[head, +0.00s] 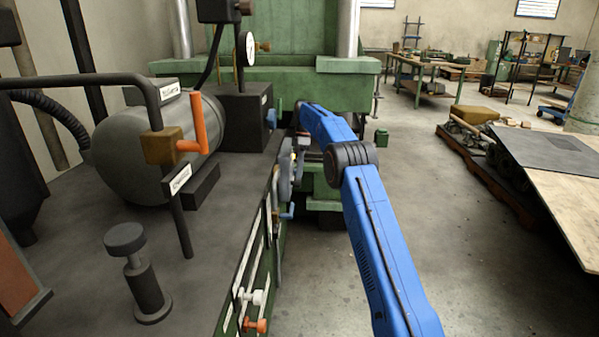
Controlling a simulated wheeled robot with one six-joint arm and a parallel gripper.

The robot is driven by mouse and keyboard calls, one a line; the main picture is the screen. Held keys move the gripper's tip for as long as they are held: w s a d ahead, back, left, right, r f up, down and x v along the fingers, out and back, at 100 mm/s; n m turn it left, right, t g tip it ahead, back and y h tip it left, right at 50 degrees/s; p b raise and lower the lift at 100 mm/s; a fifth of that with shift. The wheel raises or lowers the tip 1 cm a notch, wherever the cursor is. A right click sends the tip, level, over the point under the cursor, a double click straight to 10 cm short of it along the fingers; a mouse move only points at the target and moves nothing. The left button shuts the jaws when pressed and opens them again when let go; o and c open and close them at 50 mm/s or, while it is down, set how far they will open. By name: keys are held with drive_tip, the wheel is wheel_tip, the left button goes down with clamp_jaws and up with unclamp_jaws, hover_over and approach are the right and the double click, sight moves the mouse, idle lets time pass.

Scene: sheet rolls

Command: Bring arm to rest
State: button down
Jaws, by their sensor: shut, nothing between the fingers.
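My blue arm rises from the lower right of the head view to a dark ribbed elbow, then reaches away from me toward the machine's far corner. Its far end stops at a dark joint beside the bench's right side. I cannot make out my gripper's fingers there; the forearm and the clutter of grey parts hide that area. I see no object carried by the arm.
A dark bench (75,270) with a grey tank (140,150) and orange lever (198,122) fills the left. A green machine (345,75) stands behind. Stacked boards (570,190) lie right; the central floor (450,260) is clear.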

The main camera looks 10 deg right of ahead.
idle(0.3)
drive_tip(key=s+r+m+t, duration=0.3)
drive_tip(key=s+r+m, duration=0.3)
drive_tip(key=s+r, duration=1.5)
drive_tip(key=s+d+m+t+h, duration=0.1)
drive_tip(key=s+m+t+h, duration=0.35)
drive_tip(key=s, duration=2.65)
drive_tip(key=s+f+m+y, duration=0.1)
drive_tip(key=s+f+m, duration=0.2)
drive_tip(key=s+f, duration=0.3)
drive_tip(key=s+d+f+m+y, duration=0.1)
drive_tip(key=s+f+m, duration=0.2)
drive_tip(key=s+f, duration=0.3)
drive_tip(key=s, duration=0.5)
drive_tip(key=shift+s+f, duration=0.2)
drive_tip(key=shift+f, duration=0.05)
drive_tip(key=shift+y, duration=0.25)
